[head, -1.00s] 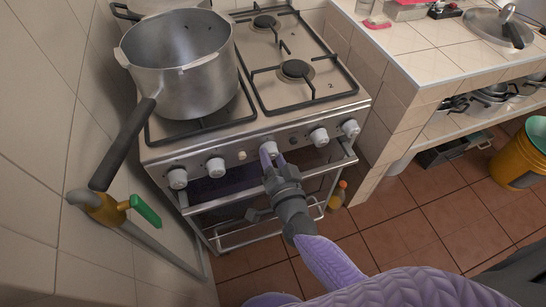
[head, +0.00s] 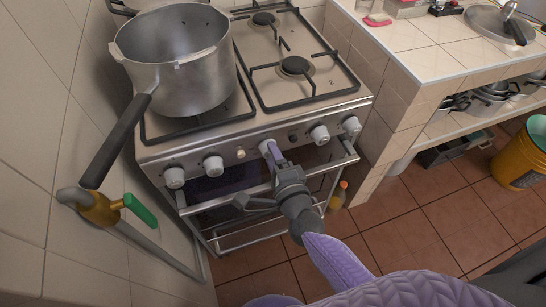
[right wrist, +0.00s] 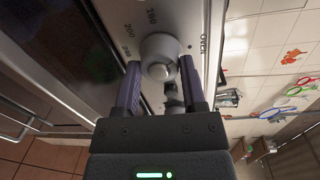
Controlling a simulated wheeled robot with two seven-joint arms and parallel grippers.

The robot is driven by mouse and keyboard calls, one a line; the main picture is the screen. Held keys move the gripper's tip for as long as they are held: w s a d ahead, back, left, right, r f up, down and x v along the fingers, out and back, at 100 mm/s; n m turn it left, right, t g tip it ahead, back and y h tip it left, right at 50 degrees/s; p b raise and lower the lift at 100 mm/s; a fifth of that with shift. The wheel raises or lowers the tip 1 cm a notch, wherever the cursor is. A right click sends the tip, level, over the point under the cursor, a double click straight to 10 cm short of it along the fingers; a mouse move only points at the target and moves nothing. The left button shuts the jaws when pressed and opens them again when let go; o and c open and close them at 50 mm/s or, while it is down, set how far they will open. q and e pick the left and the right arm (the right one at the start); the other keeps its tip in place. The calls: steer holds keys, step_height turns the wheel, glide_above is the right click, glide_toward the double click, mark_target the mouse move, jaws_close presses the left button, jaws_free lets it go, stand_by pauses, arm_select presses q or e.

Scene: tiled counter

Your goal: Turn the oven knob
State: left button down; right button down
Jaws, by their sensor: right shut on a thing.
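The oven knob (right wrist: 160,58) is a round, light grey knob on the stove's front panel. In the right wrist view it sits between my two fingers, with temperature numbers and the word OVEN beside it. In the head view the oven knob (head: 266,147) is the middle one in the row, partly hidden by my fingers. My right gripper (head: 273,152) is shut on it, and its purple fingers (right wrist: 158,80) lie on either side of the knob. My left gripper is not in view.
Other knobs (head: 213,166) flank it along the panel (head: 160,158). The oven door handle (head: 335,168) runs below. A large pot (head: 180,92) stands on the stove, its black handle sticking out to the left. A yellow valve with a green lever (head: 140,209) is on the left wall.

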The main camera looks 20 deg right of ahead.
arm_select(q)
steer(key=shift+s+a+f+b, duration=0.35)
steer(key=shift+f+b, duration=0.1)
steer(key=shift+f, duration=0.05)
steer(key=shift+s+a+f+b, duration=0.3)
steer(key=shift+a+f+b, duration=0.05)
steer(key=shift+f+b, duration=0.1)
arm_select(e)
steer(key=shift+f+m, duration=0.1)
steer(key=shift+m, duration=2.5)
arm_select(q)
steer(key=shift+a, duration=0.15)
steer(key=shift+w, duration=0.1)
arm_select(e)
steer(key=shift+c, duration=2.2)
jaws_free()
steer(key=o, duration=0.3)
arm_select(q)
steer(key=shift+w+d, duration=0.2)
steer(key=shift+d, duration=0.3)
